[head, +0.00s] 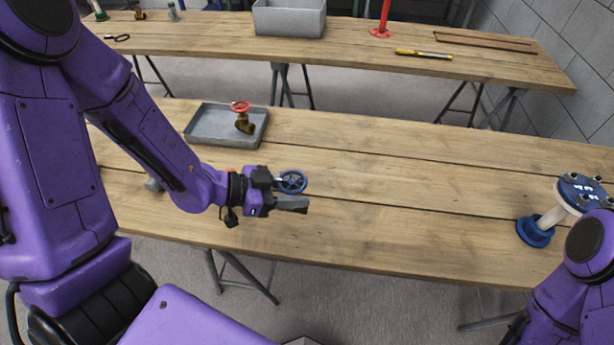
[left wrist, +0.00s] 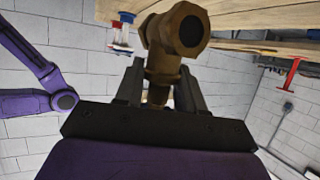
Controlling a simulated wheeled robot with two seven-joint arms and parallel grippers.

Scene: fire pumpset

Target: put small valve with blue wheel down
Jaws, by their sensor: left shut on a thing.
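My left gripper (head: 288,196) is shut on the small valve with the blue wheel (head: 292,181). In the head view the blue wheel shows beside the fingers, over the near table (head: 400,217). In the left wrist view the valve's brass body (left wrist: 176,35) sticks out between the two fingers of my left gripper (left wrist: 157,85), its hex end toward the camera; the wheel is hidden there. I cannot tell how high the valve is above the wood. My right gripper is out of view.
A grey tray (head: 205,127) holding a red-wheeled brass valve (head: 243,118) lies behind my left gripper. A white pipe piece with blue flanges (head: 553,217) stands at the right. The middle of the near table is clear. A far table holds a grey bin (head: 289,19).

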